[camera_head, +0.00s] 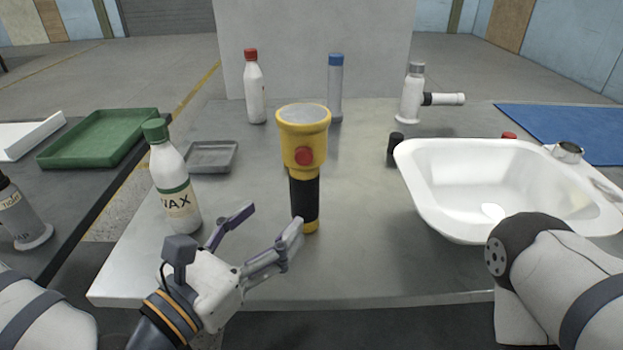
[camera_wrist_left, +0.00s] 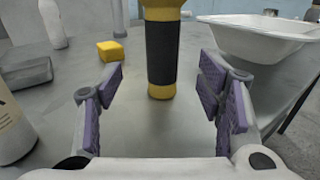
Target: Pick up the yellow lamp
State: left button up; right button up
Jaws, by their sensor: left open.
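The yellow lamp (camera_head: 304,150) is a flashlight with a wide yellow head, a red button and a black grip. It stands upright on the grey table, near its front middle. My left gripper (camera_head: 268,228) is open and empty, low in front of the lamp and to its left. In the left wrist view, the lamp's black grip and yellow foot (camera_wrist_left: 162,55) stand ahead, between the two open fingers (camera_wrist_left: 160,98) and beyond their tips. The lamp's head is cut off in that view. My right gripper is out of view; only my right arm shows.
A white bottle with a green cap (camera_head: 173,180) stands close left of my left gripper. A white basin (camera_head: 440,200) is on the right. A grey tray (camera_head: 212,157) and several bottles are farther back. In the left wrist view, a yellow block (camera_wrist_left: 111,51) lies behind the lamp.

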aim_at(296, 195)
pick_arm(q)
jog(key=x, duration=0.9)
jog(key=shift+d+r+b, duration=0.2)
jog(key=shift+r+b, duration=0.05)
jog(key=shift+b, duration=0.1)
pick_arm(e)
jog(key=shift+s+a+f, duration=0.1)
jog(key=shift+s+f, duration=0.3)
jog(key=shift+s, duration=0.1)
pick_arm(q)
jog(key=c, duration=1.4)
jog(key=shift+r, duration=0.15)
